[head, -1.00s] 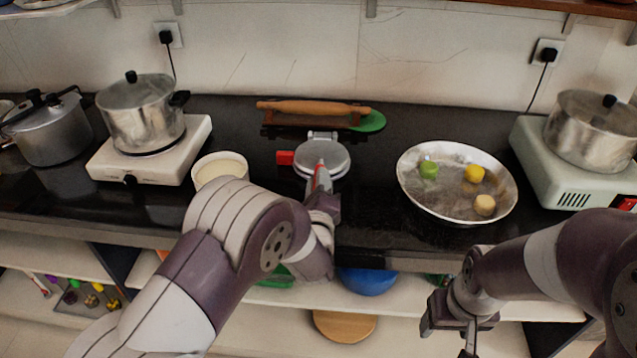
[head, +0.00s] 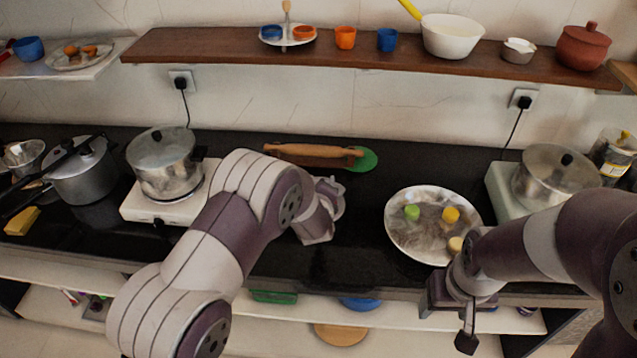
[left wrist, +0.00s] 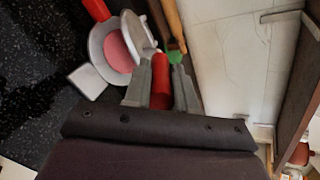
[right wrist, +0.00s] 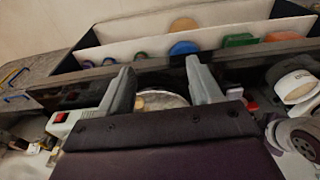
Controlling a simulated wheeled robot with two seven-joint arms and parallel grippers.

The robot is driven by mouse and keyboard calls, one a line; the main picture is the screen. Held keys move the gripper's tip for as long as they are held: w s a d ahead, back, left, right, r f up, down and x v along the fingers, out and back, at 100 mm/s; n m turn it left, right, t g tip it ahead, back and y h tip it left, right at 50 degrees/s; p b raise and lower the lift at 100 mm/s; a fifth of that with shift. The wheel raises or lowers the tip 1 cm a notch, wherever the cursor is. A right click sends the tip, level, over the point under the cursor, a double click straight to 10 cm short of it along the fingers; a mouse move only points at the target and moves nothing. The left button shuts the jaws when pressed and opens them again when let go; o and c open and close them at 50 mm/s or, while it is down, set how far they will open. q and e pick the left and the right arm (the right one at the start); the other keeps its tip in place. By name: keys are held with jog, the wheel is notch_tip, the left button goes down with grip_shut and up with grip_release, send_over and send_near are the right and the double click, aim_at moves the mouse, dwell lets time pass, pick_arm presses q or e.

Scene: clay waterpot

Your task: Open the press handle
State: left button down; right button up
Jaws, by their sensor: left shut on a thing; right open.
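The press (left wrist: 96,47) shows in the left wrist view as a pale round plate with a pink disc (left wrist: 119,52) on it. Its lid (left wrist: 139,32) stands raised and tilted away from the plate. My left gripper (left wrist: 161,70) is shut on the red press handle (left wrist: 160,90), beside the raised lid. In the head view my left arm hides the press and the left fingertips. My right gripper (right wrist: 158,72) is open with nothing between its fingers; it also shows low in the head view (head: 462,325), in front of the counter edge.
A metal plate (head: 405,240) with small coloured balls lies right of the press area. A rolling pin (head: 310,150) lies behind, near the wall. Pots stand on stoves at left (head: 163,170) and right (head: 553,180). A wooden shelf (head: 215,47) runs above.

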pick_arm(q)
jog(key=shift+w+r+g+p, duration=0.2)
jog(key=shift+w+r+p, duration=0.1)
jog(key=shift+r+p, duration=0.3)
jog(key=shift+w+r+g+p, duration=0.2)
jog(key=shift+w+r+p, duration=0.1)
jog(key=shift+r+p, duration=0.3)
jog(key=shift+w+f+g+p, duration=0.1)
jog(key=shift+w+g+p, duration=0.25)
jog(key=shift+p, duration=0.4)
pick_arm(e)
jog(key=shift+r, duration=2.85)
